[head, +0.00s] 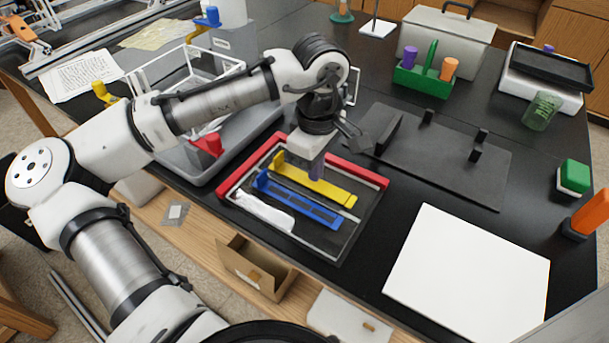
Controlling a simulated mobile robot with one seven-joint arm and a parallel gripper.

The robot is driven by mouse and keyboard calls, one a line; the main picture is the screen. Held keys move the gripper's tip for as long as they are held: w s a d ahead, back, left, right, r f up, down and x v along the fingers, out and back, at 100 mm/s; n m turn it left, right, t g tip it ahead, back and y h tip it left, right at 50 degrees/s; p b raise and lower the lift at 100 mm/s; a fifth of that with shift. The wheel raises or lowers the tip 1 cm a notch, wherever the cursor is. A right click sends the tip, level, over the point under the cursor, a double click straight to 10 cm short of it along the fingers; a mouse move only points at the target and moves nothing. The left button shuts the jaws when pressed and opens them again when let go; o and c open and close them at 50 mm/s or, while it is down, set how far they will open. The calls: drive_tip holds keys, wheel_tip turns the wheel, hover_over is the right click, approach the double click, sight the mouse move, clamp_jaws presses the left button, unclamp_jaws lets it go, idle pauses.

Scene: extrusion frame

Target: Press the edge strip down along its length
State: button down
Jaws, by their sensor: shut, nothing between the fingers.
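A shallow tray-like frame (352,228) lies on the black bench, below and right of my arm. A red strip (248,164) runs along its left edge, and another red stretch (362,175) runs along its far right edge. I cannot tell which one is the edge strip, or whether either is fully seated. My gripper hides part of the far edge.
Inside the frame lie a yellow piece (325,190), a blue piece (300,205) and a white piece (262,212). A dark plate with upright blocks (470,172) lies to the right, and a white board (468,270) nearer. A grey bin (262,118) stands behind my forearm.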

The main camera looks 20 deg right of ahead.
sight(337, 194)
drive_tip(key=shift+r, duration=0.1)
drive_tip(key=shift+f, duration=1)
idle(1.7)
drive_tip(key=shift+r+p, duration=0.9)
drive_tip(key=shift+p, duration=0.15)
drive_tip(key=shift+s+d+p, duration=0.35)
drive_tip(key=shift+s+d, duration=0.4)
drive_tip(key=shift+s, duration=0.2)
drive_tip(key=shift+s+d+p, duration=0.3)
drive_tip(key=shift+s+d, duration=0.4)
drive_tip(key=shift+s, duration=0.2)
drive_tip(key=shift+f, duration=0.9)
